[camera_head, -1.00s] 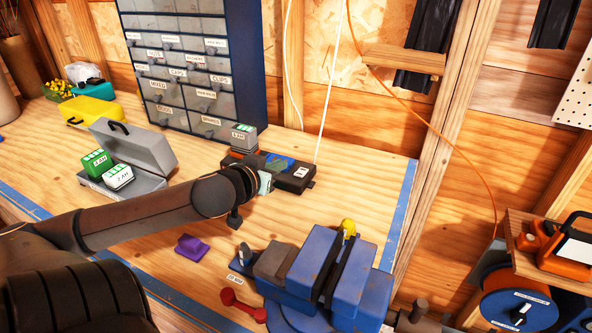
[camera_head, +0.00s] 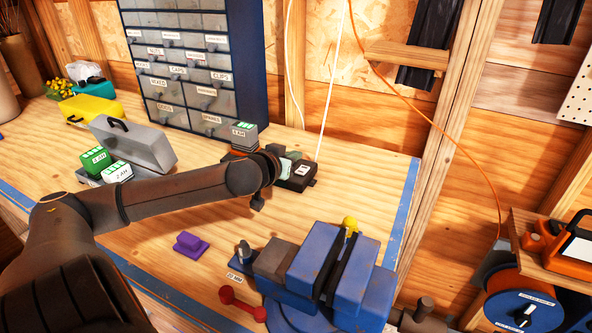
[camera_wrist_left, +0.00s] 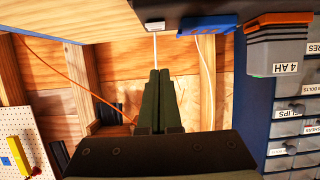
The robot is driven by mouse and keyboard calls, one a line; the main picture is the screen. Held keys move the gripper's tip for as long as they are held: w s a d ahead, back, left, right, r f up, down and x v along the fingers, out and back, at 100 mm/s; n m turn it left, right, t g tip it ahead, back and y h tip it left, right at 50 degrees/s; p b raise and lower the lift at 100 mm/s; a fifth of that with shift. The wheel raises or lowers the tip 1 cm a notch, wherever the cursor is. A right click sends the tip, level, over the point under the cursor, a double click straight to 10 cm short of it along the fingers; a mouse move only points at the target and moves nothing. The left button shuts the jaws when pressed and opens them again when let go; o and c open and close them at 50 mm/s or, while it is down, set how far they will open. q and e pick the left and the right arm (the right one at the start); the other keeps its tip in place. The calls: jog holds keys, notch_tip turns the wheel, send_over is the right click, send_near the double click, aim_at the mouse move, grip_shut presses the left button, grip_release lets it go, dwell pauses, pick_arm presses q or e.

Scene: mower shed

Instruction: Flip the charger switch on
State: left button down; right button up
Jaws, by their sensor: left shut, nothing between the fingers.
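The charger (camera_head: 298,183) is a black box on the bench, and my left arm hides much of it. A small white switch (camera_head: 302,171) is on its right end; it also shows at the top of the wrist view (camera_wrist_left: 154,26). I cannot tell its position. A grey battery marked 4 AH (camera_head: 244,138) stands at the charger's left end. My left gripper (camera_head: 287,165) is shut and empty over the charger, just left of the switch. In the wrist view its dark fingers (camera_wrist_left: 158,72) are together, apart from the switch in the picture. My right gripper is not in view.
A blue vise (camera_head: 325,265) stands at the bench's front right. A purple block (camera_head: 190,245) and a red dumbbell-shaped piece (camera_head: 242,303) lie left of it. A drawer cabinet (camera_head: 190,70) stands behind the charger. A grey case (camera_head: 135,145) sits left. Bench right of the charger is clear.

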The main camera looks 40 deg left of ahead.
aim_at(296, 180)
pick_arm(q)
jog(key=shift+x, duration=0.9)
jog(key=shift+s+d+f, duration=0.1)
jog(key=shift+f, duration=2)
